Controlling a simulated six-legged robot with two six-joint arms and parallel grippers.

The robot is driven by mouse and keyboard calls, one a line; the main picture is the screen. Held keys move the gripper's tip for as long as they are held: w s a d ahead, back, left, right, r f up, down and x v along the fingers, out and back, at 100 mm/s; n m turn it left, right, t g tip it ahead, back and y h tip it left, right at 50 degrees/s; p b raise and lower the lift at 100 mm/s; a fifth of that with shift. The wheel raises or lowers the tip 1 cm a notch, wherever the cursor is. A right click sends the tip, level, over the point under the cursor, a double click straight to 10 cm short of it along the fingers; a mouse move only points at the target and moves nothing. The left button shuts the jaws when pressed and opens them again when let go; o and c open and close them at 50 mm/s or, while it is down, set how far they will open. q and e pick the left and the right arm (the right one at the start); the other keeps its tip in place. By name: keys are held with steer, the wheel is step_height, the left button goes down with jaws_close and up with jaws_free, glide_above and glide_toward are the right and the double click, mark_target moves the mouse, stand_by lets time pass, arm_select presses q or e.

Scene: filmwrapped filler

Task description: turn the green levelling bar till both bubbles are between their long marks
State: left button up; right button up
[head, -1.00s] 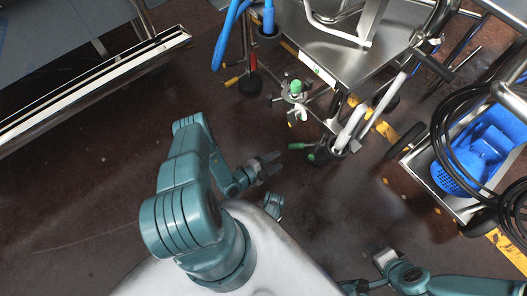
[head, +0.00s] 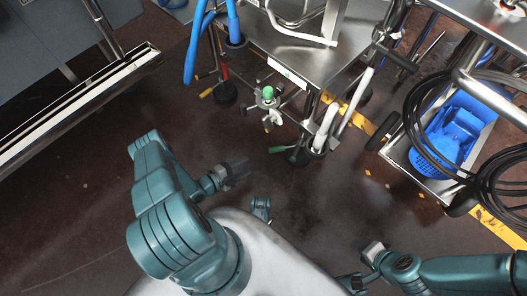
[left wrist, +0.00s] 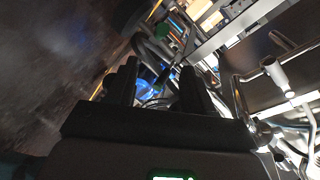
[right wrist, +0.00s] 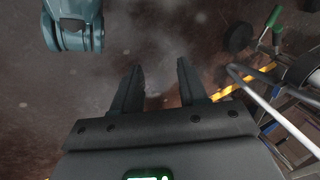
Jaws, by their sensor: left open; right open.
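A short green handle (head: 281,149) sticks out low at the foot of the steel cart, and a round green knob (head: 268,91) tops a small metal stand left of it. I cannot tell which belongs to the levelling bar, and I make out no bubbles or marks. My left gripper (head: 236,172) is open and empty, lower left of the green handle and apart from it. Its fingers (left wrist: 160,70) show in the left wrist view, with a small green spot beyond. My right gripper (head: 372,250) is open over bare floor, and its fingers (right wrist: 160,67) look empty.
The steel cart (head: 285,42) stands at the top. A trolley with a blue bucket (head: 448,135) and black hose coils (head: 500,175) stands at right. A long metal rail (head: 75,108) lies at upper left. Dark floor (head: 70,215) is clear at left.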

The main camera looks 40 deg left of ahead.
arm_select(q)
steer(key=shift+m+h, duration=0.3)
steer(key=shift+h, duration=0.1)
steer(key=b+x, duration=0.1)
steer(key=x, duration=0.4)
steer(key=b+x, duration=0.2)
steer(key=x, duration=0.3)
steer(key=a+b+x, duration=0.1)
steer(key=x, duration=0.4)
steer(key=shift+w+f+b, duration=0.3)
steer(key=shift+w+f, duration=0.05)
steer(key=shift+w, duration=0.45)
arm_select(e)
steer(key=shift+t, duration=0.5)
steer(key=w+f, duration=0.2)
steer(key=f, duration=0.1)
steer(key=w+f, duration=0.1)
steer(key=f, duration=0.1)
steer(key=shift+d, duration=0.35)
arm_select(q)
jaws_close()
